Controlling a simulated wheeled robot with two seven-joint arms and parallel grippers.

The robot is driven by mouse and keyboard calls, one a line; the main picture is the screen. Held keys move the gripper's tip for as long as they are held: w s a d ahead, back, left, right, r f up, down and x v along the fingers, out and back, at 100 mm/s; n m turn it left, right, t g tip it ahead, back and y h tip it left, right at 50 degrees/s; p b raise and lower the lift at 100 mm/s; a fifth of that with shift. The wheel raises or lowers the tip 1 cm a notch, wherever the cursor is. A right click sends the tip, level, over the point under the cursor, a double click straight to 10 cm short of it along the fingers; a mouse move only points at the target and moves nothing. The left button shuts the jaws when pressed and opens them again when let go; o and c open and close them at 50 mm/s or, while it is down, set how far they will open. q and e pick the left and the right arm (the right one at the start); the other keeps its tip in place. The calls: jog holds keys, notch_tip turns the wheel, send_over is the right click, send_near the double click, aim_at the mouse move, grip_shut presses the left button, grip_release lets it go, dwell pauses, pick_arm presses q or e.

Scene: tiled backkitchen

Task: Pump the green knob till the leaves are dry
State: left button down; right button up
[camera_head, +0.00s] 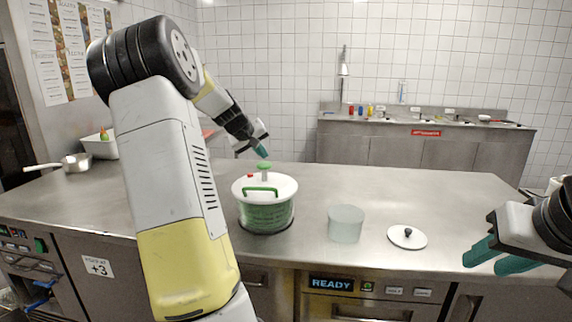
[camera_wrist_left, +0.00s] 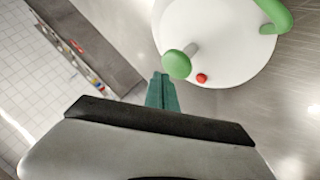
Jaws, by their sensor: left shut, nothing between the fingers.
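The salad spinner (camera_head: 266,214) stands on the steel counter with its white lid on and green content showing through its clear side. The green knob (camera_head: 264,166) stands up from the lid on a pale stem. In the left wrist view the green knob (camera_wrist_left: 177,64) is just past my fingertips, beside a red button (camera_wrist_left: 201,78). My left gripper (camera_head: 262,152) is shut and empty just above the knob; in its wrist view the shut fingers (camera_wrist_left: 162,88) are apart from the knob in the picture. My right gripper (camera_head: 490,258) is at the right edge, its green fingers spread and empty.
The counter behind the spinner is clear.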

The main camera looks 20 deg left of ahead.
aim_at(263, 164)
pick_arm(q)
jog(key=shift+f, duration=0.1)
dwell(0.3)
jog(key=shift+f, duration=0.3)
jog(key=shift+f, duration=1.85)
dwell(1.4)
jog(key=shift+r, duration=2.25)
jog(key=shift+r, duration=2.5)
